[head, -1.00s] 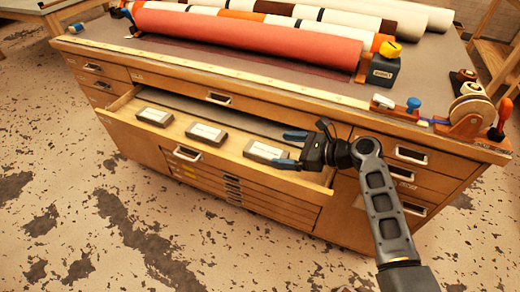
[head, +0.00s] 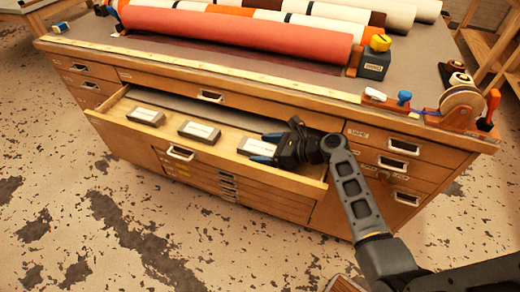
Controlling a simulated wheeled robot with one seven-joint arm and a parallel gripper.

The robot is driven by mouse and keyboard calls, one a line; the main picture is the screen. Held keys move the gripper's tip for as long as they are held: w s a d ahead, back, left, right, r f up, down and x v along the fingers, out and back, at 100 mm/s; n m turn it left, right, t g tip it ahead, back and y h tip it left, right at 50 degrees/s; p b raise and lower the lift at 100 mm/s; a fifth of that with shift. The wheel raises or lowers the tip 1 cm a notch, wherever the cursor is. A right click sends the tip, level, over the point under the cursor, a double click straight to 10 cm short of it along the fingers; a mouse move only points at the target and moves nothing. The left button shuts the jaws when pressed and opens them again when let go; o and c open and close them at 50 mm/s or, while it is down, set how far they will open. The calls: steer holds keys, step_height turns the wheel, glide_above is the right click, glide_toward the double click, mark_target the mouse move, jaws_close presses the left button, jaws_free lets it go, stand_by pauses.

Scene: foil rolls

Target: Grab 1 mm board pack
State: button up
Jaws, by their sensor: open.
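Three grey packs with white labels lie in a row in the open wooden drawer (head: 120,115): a left pack (head: 146,115), a middle pack (head: 199,132) and a right pack (head: 254,146). The label print is too small to read, so I cannot tell which is the 1 mm board pack. My gripper (head: 265,149) is open over the right part of the drawer. Its blue fingertips reach left to the right pack and partly cover its right end. I cannot tell whether they touch it.
Closed drawers sit below and right of the open one. The floor in front is clear.

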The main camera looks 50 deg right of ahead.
steer(key=shift+c, duration=0.3)
steer(key=c, duration=1.1)
steer(key=shift+r, duration=0.15)
